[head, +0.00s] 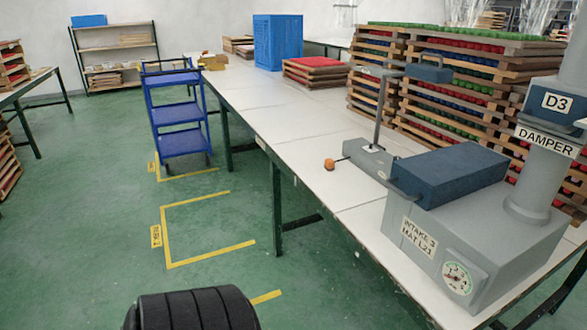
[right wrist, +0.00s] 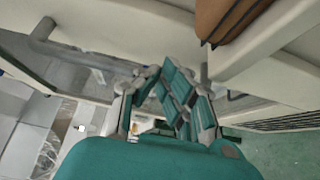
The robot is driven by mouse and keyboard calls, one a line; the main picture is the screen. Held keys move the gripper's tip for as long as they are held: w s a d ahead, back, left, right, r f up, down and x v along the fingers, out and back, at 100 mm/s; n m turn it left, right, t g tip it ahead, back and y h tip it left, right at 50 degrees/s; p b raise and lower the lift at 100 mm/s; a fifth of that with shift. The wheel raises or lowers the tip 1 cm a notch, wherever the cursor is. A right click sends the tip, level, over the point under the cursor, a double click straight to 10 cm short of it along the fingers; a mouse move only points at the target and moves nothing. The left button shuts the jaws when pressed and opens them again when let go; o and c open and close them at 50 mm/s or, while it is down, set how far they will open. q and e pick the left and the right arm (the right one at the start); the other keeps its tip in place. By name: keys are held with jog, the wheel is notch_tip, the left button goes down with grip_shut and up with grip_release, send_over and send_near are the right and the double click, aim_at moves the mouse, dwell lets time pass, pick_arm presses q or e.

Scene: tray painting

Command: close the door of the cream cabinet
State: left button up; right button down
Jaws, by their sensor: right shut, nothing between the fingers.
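The right wrist view shows cream panels (right wrist: 120,22) close around my right gripper, which look like parts of the cream cabinet. A grey bar like a handle (right wrist: 75,50) runs along the panel at the upper left. I cannot tell which panel is the door or how far it stands open. My right gripper (right wrist: 160,88), with teal and grey fingers, is shut and empty between the cream parts. Whether it touches them is unclear. The head view does not show the cabinet or either gripper.
A brown object (right wrist: 228,18) lies on a cream ledge in the wrist view. In the head view, a long white table (head: 270,110) holds a grey intake machine (head: 470,240) and stacked trays (head: 450,85). A blue cart (head: 178,112) stands left, with green floor (head: 90,210) clear before it.

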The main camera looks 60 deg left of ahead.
jog(key=v, duration=1.1)
jog(key=shift+s+d, duration=0.25)
jog(key=shift+s, duration=0.1)
jog(key=shift+f, duration=0.1)
